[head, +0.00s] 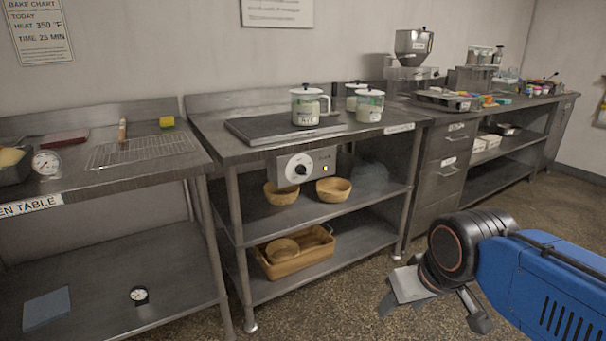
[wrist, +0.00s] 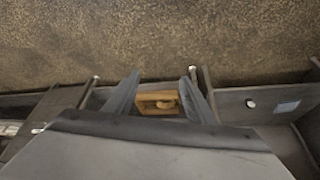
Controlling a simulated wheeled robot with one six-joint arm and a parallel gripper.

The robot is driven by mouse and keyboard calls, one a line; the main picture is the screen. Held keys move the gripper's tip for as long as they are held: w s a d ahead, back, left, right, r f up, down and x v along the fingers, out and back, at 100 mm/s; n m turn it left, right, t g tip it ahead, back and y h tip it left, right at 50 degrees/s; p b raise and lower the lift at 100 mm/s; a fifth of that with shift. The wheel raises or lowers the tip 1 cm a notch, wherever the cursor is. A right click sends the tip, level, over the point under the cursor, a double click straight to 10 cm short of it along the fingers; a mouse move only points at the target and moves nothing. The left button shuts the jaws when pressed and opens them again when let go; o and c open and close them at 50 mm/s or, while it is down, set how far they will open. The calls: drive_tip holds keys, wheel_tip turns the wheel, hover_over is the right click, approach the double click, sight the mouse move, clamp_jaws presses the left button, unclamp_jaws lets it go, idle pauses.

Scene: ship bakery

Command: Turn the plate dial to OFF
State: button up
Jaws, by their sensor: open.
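The plate dial (head: 300,169) is a round black knob with a pale mark, on a light control panel (head: 318,164) under the front edge of the middle steel table. Its setting is too small to read. A small amber light shows to its right. The dark flat plate (head: 262,128) lies on the tabletop above. My gripper (head: 396,294) is low at the right in the head view, over the floor, well apart from the dial. In the wrist view my gripper (wrist: 162,80) has its two fingers spread with nothing between them. I cannot make out the dial in the wrist view.
Lidded white pots (head: 305,105) stand on and beside the plate. Below the panel, wooden bowls (head: 333,189) sit on the shelf, with a wooden tray (head: 296,253) lower down. A left table (head: 120,168) holds a wire rack. Floor before the tables is clear.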

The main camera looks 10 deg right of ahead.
drive_tip(key=w+d+r+n+t+h, duration=0.1)
drive_tip(key=w+d+r+t, duration=0.15)
drive_tip(key=w, duration=0.95)
drive_tip(key=w+d+r+t, duration=0.1)
drive_tip(key=w+d+t, duration=0.25)
drive_tip(key=w, duration=0.95)
drive_tip(key=n+t+y, duration=0.5)
drive_tip(key=t+y, duration=0.1)
drive_tip(key=y, duration=0.2)
approach(304, 171)
drive_tip(key=x, duration=0.9)
drive_tip(key=shift+w, duration=0.1)
drive_tip(key=c, duration=1)
